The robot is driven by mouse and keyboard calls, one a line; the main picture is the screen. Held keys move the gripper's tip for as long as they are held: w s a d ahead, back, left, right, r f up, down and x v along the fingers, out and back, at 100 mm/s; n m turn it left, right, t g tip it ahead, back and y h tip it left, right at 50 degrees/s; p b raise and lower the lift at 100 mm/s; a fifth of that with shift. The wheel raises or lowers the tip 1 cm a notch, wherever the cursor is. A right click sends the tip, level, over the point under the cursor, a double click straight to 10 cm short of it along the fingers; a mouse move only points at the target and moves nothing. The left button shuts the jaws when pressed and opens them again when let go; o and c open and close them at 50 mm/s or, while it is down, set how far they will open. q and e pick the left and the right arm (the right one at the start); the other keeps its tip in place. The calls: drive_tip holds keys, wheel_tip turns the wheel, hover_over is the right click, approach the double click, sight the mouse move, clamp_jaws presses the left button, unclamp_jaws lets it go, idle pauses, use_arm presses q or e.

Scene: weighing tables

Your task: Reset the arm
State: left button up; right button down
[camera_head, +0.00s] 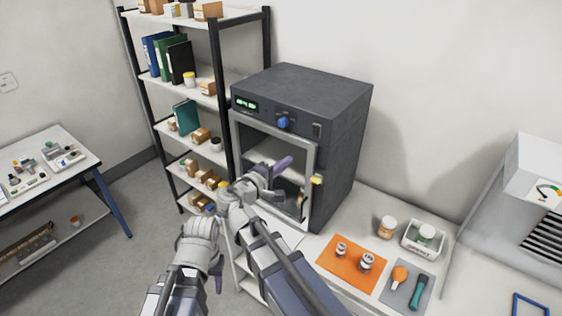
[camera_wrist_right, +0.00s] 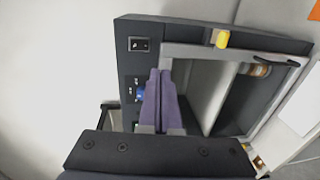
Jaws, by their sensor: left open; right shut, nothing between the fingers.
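My right gripper (camera_head: 281,164) is in front of the dark grey oven (camera_head: 343,135), near the upper part of its light-framed front. Its purple fingers are shut with nothing between them; they also show in the right wrist view (camera_wrist_right: 158,100), pointing at the oven. My left gripper (camera_head: 220,242) is lower and to the left, before the shelf rack, open and empty. My right forearm crosses in front of the lower oven and the table edge. Whether the right fingertips touch the oven cannot be told.
A yellow handle (camera_head: 316,180) sits on the oven's front frame; a small container (camera_wrist_right: 260,70) shows inside. The shelf rack (camera_head: 265,45) stands to the left. An orange mat (camera_head: 338,272) with small jars, a white tray (camera_head: 409,243) and a grey mat (camera_head: 395,294) lie right.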

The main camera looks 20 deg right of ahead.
use_arm(q)
drive_tip(key=shift+a, duration=0.2)
use_arm(e)
drive_tip(key=shift+s+a+f, duration=0.15)
drive_tip(key=s+a+f+m+g+y+b, duration=0.1)
drive_tip(key=s+f+g+y+b, duration=0.2)
drive_tip(key=f, duration=0.7)
drive_tip(key=s+a+f+m+g+y+b, duration=0.15)
drive_tip(key=s+f+b, duration=0.35)
drive_tip(key=f, duration=0.5)
use_arm(q)
wheel_tip(320, 180, down, 16)
drive_tip(key=b, duration=0.7)
drive_tip(key=shift+r+b, duration=0.15)
drive_tip(key=shift+b, duration=0.15)
use_arm(e)
drive_tip(key=s+a+f+m+g+y, duration=0.1)
drive_tip(key=s+a+f+g+y, duration=0.5)
drive_tip(key=s+a+f, duration=0.6)
wheel_tip(320, 180, down, 3)
drive_tip(key=shift+s+a+r+y, duration=0.15)
drive_tip(key=shift+r+y, duration=0.05)
drive_tip(key=shift+y, duration=0.45)
